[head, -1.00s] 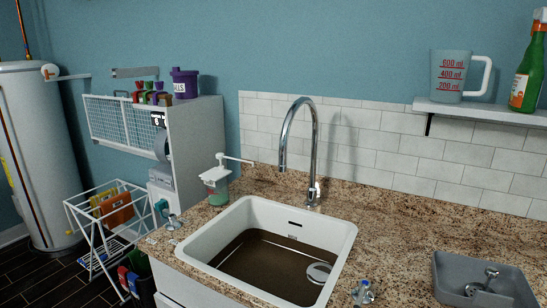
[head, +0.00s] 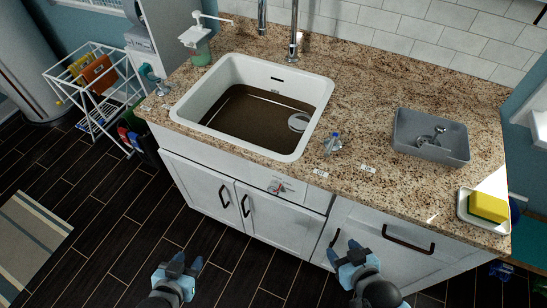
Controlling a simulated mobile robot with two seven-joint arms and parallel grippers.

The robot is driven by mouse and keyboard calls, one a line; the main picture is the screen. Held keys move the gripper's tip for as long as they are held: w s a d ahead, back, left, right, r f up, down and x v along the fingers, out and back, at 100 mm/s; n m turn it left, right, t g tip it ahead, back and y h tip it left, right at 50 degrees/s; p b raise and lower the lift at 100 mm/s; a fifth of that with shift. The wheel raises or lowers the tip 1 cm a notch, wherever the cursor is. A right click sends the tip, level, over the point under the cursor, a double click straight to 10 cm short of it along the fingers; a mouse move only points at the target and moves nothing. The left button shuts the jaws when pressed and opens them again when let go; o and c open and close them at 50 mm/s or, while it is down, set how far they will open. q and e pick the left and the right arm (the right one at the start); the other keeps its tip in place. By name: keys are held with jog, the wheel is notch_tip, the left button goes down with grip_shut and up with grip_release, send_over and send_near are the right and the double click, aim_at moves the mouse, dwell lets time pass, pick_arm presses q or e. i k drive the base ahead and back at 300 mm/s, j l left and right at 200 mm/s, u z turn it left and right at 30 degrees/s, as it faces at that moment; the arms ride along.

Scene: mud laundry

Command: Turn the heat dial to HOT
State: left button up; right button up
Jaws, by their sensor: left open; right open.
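A small dial-like fitting with a reddish mark (head: 278,188) sits on the white front panel below the sink's right side; it looks like the heat dial, but its setting is too small to read. My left gripper (head: 184,263) is open and empty in front of the cabinets at the lower left, apart from the dial. My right gripper (head: 344,250) is open and empty in front of the right cabinet, below and right of the dial.
A white sink (head: 320,110) with dark water is set in the granite counter (head: 368,75). A blue-topped valve (head: 332,143) stands right of it. A grey tub (head: 430,150) and yellow sponge (head: 489,206) are further right. Dark floor (head: 110,240) is clear before the cabinets.

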aim_at(275, 187)
jog(key=i+j+z, duration=0.15)
jog(key=j, duration=0.55)
jog(key=i+j+z, duration=0.2)
jog(key=j, duration=0.5)
jog(key=j+z, duration=0.15)
jog(key=j, duration=0.5)
